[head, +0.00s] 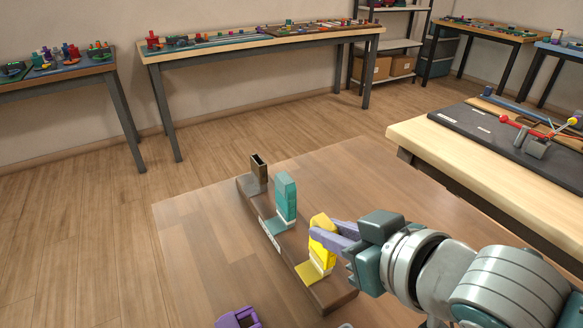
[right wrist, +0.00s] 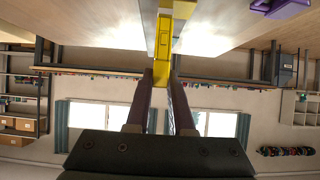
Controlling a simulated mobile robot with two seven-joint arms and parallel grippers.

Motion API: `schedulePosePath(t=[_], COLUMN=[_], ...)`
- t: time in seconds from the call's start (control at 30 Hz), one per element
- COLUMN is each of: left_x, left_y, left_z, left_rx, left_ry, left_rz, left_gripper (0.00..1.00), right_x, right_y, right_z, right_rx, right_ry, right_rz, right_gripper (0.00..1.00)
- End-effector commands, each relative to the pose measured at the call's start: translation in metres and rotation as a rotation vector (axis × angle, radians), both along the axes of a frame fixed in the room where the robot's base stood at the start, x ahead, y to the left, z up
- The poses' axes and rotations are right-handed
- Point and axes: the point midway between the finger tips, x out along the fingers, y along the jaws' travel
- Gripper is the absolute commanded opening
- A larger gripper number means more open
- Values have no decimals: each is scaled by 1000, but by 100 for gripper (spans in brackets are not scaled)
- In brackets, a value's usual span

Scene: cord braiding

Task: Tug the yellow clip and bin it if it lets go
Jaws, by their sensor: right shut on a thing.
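A dark brown rail (head: 335,293) lies across the wooden table. The yellow clip (head: 320,256) stands upright at the rail's near end, above a yellow foot or patch on it. My right gripper (head: 322,236) comes in from the right, its purple-grey fingers shut around the clip's upper part. In the right wrist view the yellow clip (right wrist: 164,45) shows between the fingertips. I cannot tell whether the clip is still fixed to the rail. A teal clip (head: 286,197) stands in the middle of the rail. My left gripper is out of view.
A brown open-topped holder (head: 258,172) stands at the rail's far end. A purple object (head: 238,318) is cut off at the bottom edge; I cannot tell if it is a bin. The table (head: 190,235) is clear left of the rail. Another table (head: 440,148) stands at right.

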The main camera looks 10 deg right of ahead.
Motion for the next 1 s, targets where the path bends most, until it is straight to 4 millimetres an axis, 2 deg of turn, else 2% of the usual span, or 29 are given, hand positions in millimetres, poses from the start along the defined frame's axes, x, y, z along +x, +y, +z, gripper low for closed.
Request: schedulePosePath(t=[0.53, 0.57, 0.6, 0.87, 1.0], left_x=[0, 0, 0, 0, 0], left_y=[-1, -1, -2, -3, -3], left_z=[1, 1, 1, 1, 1], left_rx=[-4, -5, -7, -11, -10], left_ry=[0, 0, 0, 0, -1], left_rz=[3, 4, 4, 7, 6], left_gripper=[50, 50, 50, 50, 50], right_x=[1, 1, 1, 0, 0], right_y=[1, 1, 1, 1, 0], right_z=[-1, -1, -1, -2, -2], right_rx=[2, 2, 2, 2, 2], right_ry=[-5, -4, -4, -3, -3], right_rz=[1, 1, 1, 1, 1], right_gripper=[0, 22, 26, 55, 55])
